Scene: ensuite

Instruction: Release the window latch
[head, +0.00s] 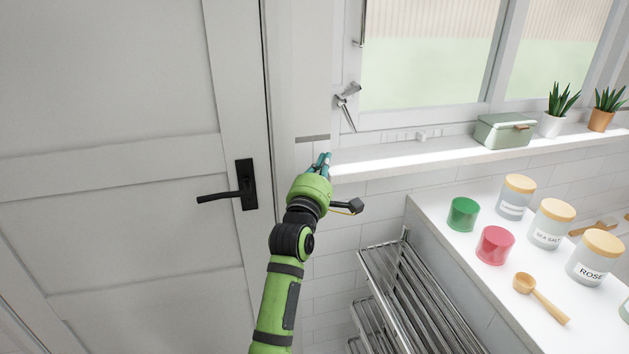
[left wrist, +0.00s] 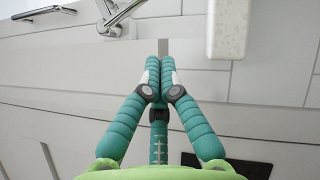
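The window latch (head: 347,103) is a silver metal handle on the left side of the white window frame, with a thin lever slanting down. In the left wrist view, metal latch parts (left wrist: 118,17) show at the top left, beyond my fingertips. My left gripper (head: 324,160) is below and left of the latch, near the left end of the sill, apart from the latch. Its teal fingers (left wrist: 160,66) meet at the tips with nothing between them. My right gripper is not in view.
The white sill (head: 375,160) ends close to my gripper and bears a green box (head: 503,131) and two potted plants. A door with a black handle (head: 245,185) is at left. A wire rack (head: 395,285) and a counter with jars (head: 514,197) are at right.

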